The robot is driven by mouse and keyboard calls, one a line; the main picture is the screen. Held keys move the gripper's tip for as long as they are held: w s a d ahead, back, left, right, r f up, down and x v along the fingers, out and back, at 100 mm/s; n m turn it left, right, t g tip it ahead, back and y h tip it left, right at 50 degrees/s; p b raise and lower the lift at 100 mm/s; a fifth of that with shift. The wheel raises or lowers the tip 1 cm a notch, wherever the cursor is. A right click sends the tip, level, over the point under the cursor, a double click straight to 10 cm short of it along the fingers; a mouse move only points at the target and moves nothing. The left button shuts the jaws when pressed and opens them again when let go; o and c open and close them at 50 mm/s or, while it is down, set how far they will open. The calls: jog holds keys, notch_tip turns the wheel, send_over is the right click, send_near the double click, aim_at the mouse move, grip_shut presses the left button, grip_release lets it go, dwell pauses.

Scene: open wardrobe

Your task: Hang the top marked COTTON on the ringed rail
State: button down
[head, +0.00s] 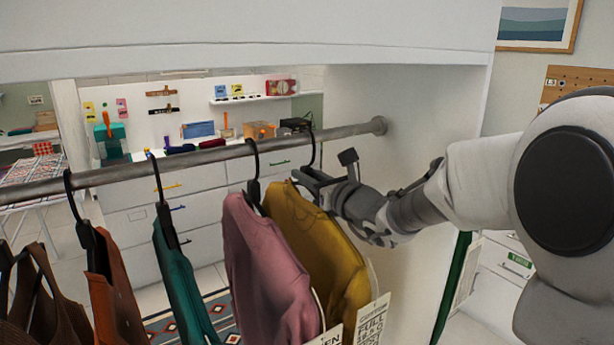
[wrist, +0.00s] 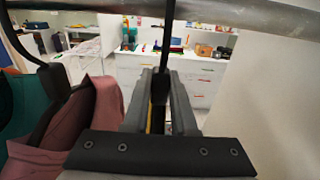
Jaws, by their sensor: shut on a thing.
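A mustard-yellow top (head: 318,245) hangs from a black hanger at the right of the row in the head view. My gripper (head: 318,182) is shut on the hanger's neck, just below the grey metal rail (head: 215,153). The wrist view shows the fingers (wrist: 162,92) closed around the black hanger stem (wrist: 167,45), which rises in front of the rail (wrist: 235,14). The hook appears to curve over the rail; whether it rests there I cannot tell.
A pink top (head: 262,265) hangs close on the left, its tag partly cut off. Teal (head: 180,275), rust (head: 115,290) and brown (head: 35,295) garments hang further left. The white wardrobe side wall (head: 400,100) stands right of the mustard top, with bare rail between.

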aim_at(313, 161)
jog(key=shift+r+p, duration=0.9)
jog(key=shift+r, duration=1)
jog(key=shift+d, duration=0.1)
